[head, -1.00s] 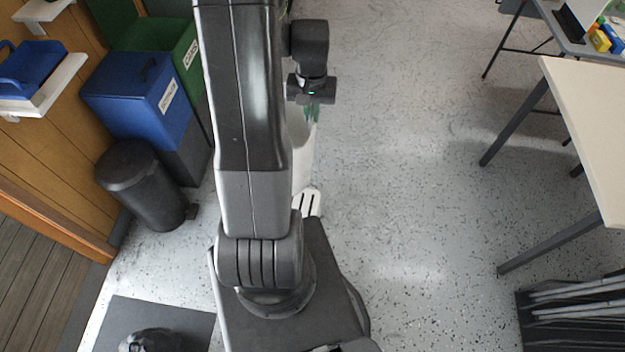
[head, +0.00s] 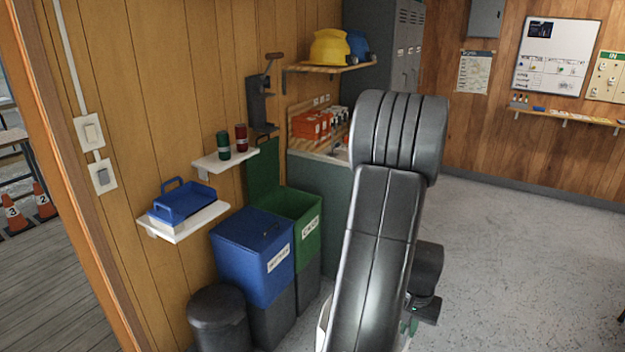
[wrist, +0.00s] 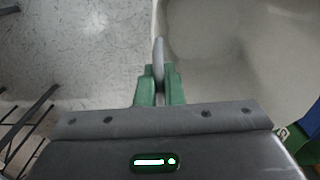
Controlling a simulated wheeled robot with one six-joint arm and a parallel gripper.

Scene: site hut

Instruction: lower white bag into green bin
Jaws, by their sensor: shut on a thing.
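The green bin (head: 308,243) stands against the wooden wall in the head view, its lid (head: 264,170) raised at the back. Most of its inside is hidden from here. My gripper (head: 409,326) is low at the right of my arm in the head view, to the right of the bin and apart from it. In the wrist view my gripper (wrist: 160,85) is shut on a thin grey edge. A large pale surface, seemingly the white bag (wrist: 235,50), spreads up and right from that edge. My arm hides most of the bag in the head view.
A blue bin (head: 250,258) with its lid down stands beside the green one, with a dark pedal bin (head: 219,318) in front. Wall shelves hold a blue tray (head: 183,202) and two cans (head: 232,143). A counter (head: 325,190) stands behind. Floor at right is clear.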

